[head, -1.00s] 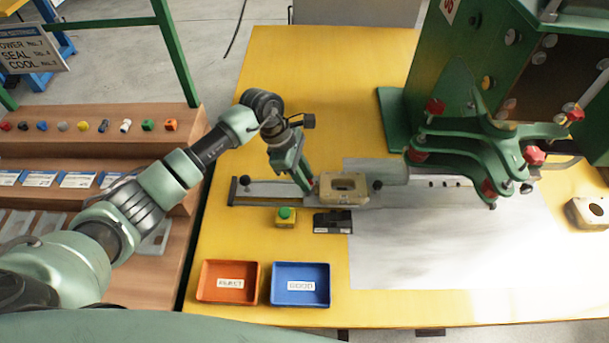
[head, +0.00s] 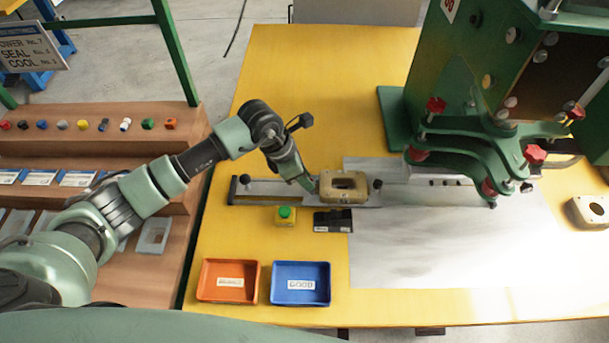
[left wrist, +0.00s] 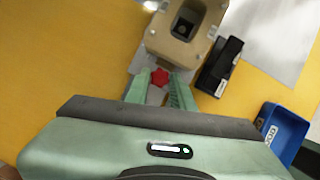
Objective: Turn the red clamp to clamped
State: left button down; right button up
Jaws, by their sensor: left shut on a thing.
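The red clamp (left wrist: 160,77) shows as a small red knob between my left gripper's fingers in the left wrist view. It is against the near end of a beige block (left wrist: 183,35) with a dark opening. In the head view the beige block (head: 344,188) sits on a metal rail plate (head: 275,190), and the clamp is hidden at the fingertips. My left gripper (head: 312,188) reaches in from the left, tilted, and is shut on the clamp; its fingers also show in the left wrist view (left wrist: 160,80). Whether the clamp is turned to clamped cannot be told. My right gripper is out of view.
A green button box (head: 285,216) and a black box (head: 333,221) lie just in front of the rail. Orange (head: 228,281) and blue (head: 300,284) trays stand nearer. A green machine with red knobs (head: 470,130) stands right. The yellow table behind the rail is clear.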

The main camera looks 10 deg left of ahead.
pick_arm(q)
jog(key=n+t, duration=0.1)
jog(key=n, duration=0.1)
jog(key=shift+d+n+y, duration=0.1)
jog(key=shift+n+y, duration=0.2)
jog(key=shift+n, duration=0.1)
jog(key=n, duration=0.2)
jog(key=shift+s+d+n+t+y+b, duration=0.15)
jog(key=shift+n+t+y+b, duration=0.15)
jog(key=shift+n+y+b, duration=0.1)
jog(key=n+y+b, duration=0.1)
jog(key=n, duration=0.2)
jog(key=shift+d+t, duration=0.1)
jog(key=shift+t, duration=0.2)
jog(key=shift+d+r+n+y+b, duration=0.1)
jog(key=shift+n+y+b, duration=0.6)
jog(key=shift+n, duration=1)
jog(key=c, duration=1.2)
grip_release()
jog(key=shift+s, duration=0.1)
